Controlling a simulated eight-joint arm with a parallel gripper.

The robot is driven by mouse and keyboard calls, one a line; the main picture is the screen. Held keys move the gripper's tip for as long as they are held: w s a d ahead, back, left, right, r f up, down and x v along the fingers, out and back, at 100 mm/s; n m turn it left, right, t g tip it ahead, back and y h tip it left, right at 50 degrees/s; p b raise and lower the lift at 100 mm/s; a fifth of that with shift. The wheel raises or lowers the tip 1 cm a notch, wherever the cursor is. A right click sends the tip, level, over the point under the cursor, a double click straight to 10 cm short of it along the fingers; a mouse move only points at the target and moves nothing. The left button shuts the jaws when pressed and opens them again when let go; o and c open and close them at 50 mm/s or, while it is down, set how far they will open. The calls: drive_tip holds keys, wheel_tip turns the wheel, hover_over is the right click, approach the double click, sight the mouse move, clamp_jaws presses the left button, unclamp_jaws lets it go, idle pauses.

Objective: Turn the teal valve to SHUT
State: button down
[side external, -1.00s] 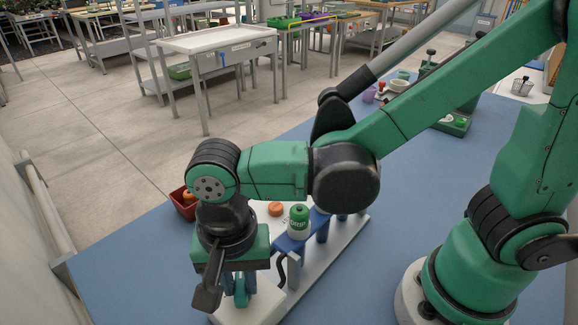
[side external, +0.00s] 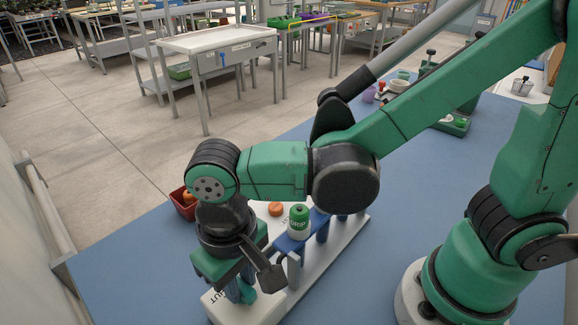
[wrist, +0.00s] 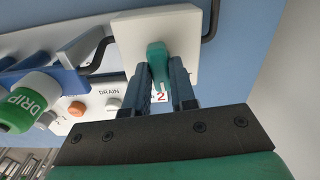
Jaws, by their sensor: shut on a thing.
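The teal valve (wrist: 156,55) has a lever handle on a square white block in the wrist view. My gripper (wrist: 160,92) is shut on this handle, one finger on each side. In the side view my gripper (side external: 236,290) points down over the near left end of the white base (side external: 275,301), and a bit of the teal valve (side external: 249,296) shows beside the fingers. Letters "UT" (side external: 217,298) show on the base left of the gripper; the rest of that word is hidden. A red "2" shows between the fingers in the wrist view.
A green-topped bottle marked DRIP (side external: 299,219) stands close to the right of my gripper, near an orange knob (side external: 276,209). A red bin (side external: 184,208) is behind my wrist. A black curved tube (wrist: 101,56) runs beside the valve block. The blue table at left is clear.

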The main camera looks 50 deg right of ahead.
sight(240, 285)
drive_tip(key=n, duration=0.4)
drive_tip(key=shift+n, duration=1.9)
drive_tip(key=c, duration=0.7)
unclamp_jaws()
drive_tip(key=shift+r, duration=0.1)
drive_tip(key=shift+r, duration=2.7)
